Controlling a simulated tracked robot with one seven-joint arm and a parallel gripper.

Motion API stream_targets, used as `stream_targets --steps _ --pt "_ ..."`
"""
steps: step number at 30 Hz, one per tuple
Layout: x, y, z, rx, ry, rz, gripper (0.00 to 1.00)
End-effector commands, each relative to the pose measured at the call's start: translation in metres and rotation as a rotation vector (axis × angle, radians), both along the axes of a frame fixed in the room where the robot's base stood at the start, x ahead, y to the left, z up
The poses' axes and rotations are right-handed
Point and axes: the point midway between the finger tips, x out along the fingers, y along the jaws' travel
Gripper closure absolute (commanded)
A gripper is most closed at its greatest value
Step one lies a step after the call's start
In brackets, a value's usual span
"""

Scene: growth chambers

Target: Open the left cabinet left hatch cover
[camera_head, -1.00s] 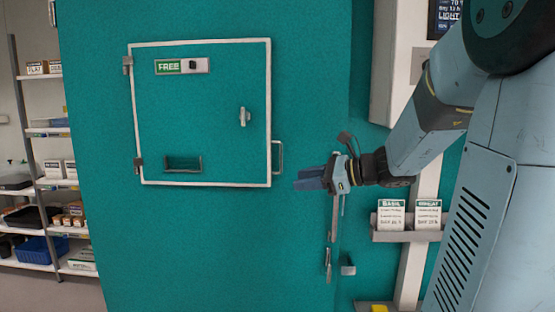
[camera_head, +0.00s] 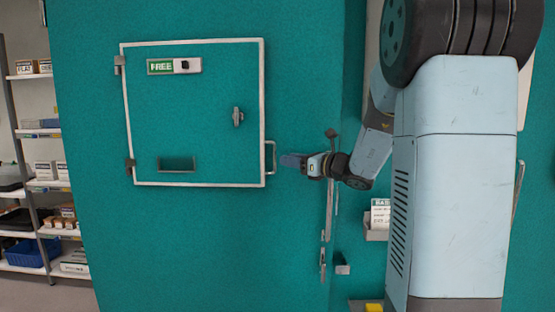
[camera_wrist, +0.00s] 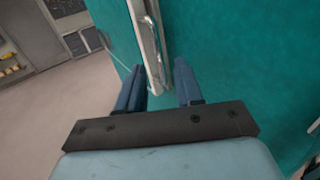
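The hatch cover (camera_head: 210,100) is a teal panel with a white frame, closed flush in the teal cabinet front. Its hinges are on the left. A small grey latch (camera_head: 238,117) sits at its right, and a thin D-shaped handle (camera_head: 271,157) stands at the lower right edge. My gripper (camera_head: 284,160) is just right of this handle, at about its height. In the wrist view the blue fingers (camera_wrist: 158,66) are apart, with the white frame edge and the handle (camera_wrist: 153,42) ahead, in line with the gap. I cannot tell whether the handle is between the fingertips.
A green FREE sign (camera_head: 161,66) with a dark knob is at the top of the cover, and a small tray-like bracket (camera_head: 176,164) is low on it. Shelves (camera_head: 36,130) with boxes stand at the far left. A card holder (camera_head: 377,234) is on the right.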

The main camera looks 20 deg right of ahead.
Motion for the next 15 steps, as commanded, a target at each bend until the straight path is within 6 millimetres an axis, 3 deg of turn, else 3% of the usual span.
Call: stream_targets --steps 6,15 --pt "0.026 0.021 0.000 -0.001 0.000 0.001 0.64" --pt "0.040 0.031 0.000 -0.001 0.000 -0.001 0.64"
